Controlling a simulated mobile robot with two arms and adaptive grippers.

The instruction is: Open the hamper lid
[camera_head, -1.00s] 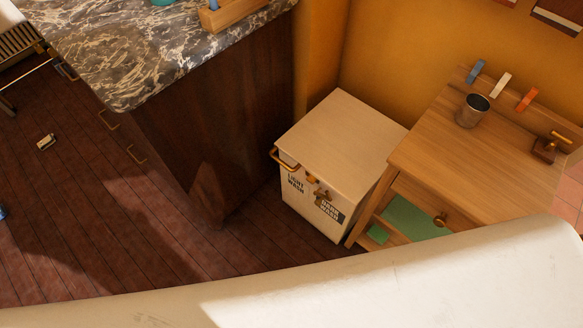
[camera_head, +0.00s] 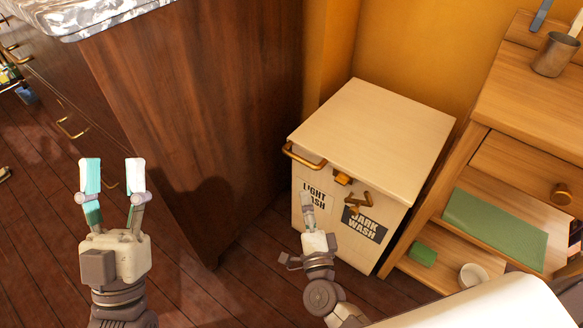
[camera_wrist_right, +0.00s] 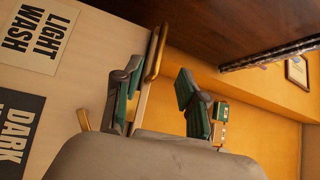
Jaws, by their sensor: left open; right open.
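The hamper (camera_head: 366,256) is a pale box against the orange wall, with LIGHT WASH and DARK WASH labels on its front. Its flat lid (camera_head: 375,125) is closed. A brass bar handle (camera_head: 303,155) sticks out at the lid's left front edge; it also shows in the right wrist view (camera_wrist_right: 154,52). My right gripper (camera_head: 308,200) is in front of the hamper, below the handle. In the right wrist view its fingers (camera_wrist_right: 162,98) are apart, with the handle beyond and close to the left finger; contact cannot be told.
A dark wooden cabinet (camera_head: 205,110) with a marble top stands close left of the hamper. A wooden stand (camera_head: 515,90) with a metal cup (camera_head: 555,54), drawer and shelves is close on the right. Brass hooks (camera_head: 358,203) jut from the hamper front. Open floor lies in front.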

